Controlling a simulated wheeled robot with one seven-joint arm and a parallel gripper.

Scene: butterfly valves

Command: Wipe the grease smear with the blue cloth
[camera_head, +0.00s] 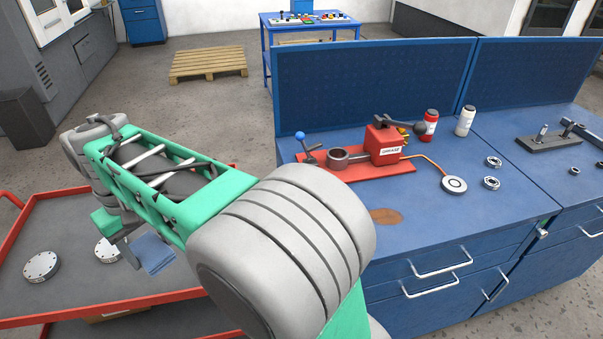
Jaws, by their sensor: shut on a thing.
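The blue cloth (154,254) is at the right part of the red-rimmed trolley top, below my forearm. My gripper (132,252) is mostly hidden behind my own arm; its visible part points down at the cloth's left edge and is shut on the cloth. I cannot tell whether the cloth is clear of the trolley top. The grease smear (386,216) is a brown patch on the blue workbench top (440,225), near its front edge, to the right of my arm.
Metal flanges (41,266) lie on the trolley (75,220). On the bench are a red grease tool (383,145) with a hose and disc (454,184), two bottles (465,121) and small rings (492,183). The bench around the smear is clear on its right.

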